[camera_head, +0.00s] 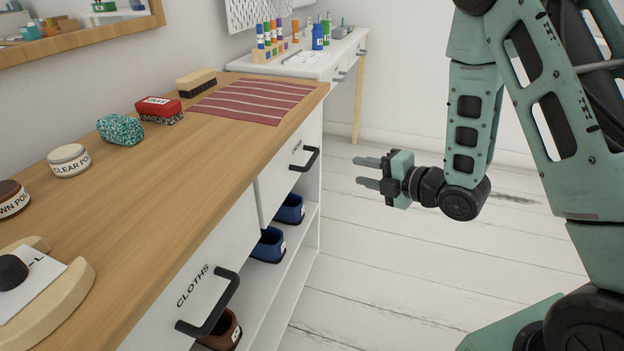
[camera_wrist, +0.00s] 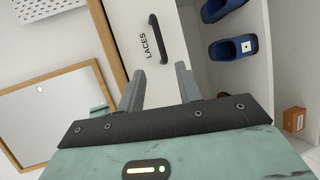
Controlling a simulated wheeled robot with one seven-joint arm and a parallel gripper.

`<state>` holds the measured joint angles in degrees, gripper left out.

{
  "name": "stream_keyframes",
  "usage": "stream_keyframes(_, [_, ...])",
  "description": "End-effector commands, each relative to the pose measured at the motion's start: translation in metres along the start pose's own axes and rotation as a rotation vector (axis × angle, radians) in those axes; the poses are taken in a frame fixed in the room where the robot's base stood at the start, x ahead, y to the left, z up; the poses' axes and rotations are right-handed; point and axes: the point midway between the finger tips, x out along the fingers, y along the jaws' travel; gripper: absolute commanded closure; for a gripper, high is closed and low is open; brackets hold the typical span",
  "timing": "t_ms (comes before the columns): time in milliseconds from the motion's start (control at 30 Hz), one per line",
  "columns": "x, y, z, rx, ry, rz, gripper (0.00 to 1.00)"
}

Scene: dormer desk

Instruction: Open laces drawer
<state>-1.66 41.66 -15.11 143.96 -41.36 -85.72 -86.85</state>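The laces drawer (camera_head: 272,192) is a white drawer front at the far end of the wooden-topped bench, with a dark bar handle (camera_head: 305,159). It looks shut. In the wrist view its front (camera_wrist: 141,25) reads LACES, and the handle (camera_wrist: 159,39) stands beyond my fingertips. My gripper (camera_head: 367,172) is open and empty, its fingers pointing left toward the drawer, a gap to the right of the handle. The fingers also show apart in the wrist view (camera_wrist: 160,75).
The cloths drawer (camera_head: 197,286) with its own handle is nearer on the bench. Blue shoes (camera_head: 268,246) sit on the shelf below. A striped mat (camera_head: 246,101), brush, tins and sponge lie on top. White floor to the right is clear.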

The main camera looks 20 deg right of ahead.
Motion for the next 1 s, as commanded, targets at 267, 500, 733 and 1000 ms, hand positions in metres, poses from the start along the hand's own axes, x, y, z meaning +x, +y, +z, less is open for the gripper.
stream_keyframes(267, [0.006, -0.008, 0.006, -0.067, 0.009, 0.060, 0.65])
stream_keyframes(500, [0.051, -0.006, 0.004, -0.065, 0.011, 0.059, 0.65])
stream_keyframes(733, [0.099, -0.004, 0.004, -0.064, 0.010, 0.059, 0.65])
stream_keyframes(1000, [0.148, -0.001, 0.004, -0.062, 0.008, 0.059, 0.65])
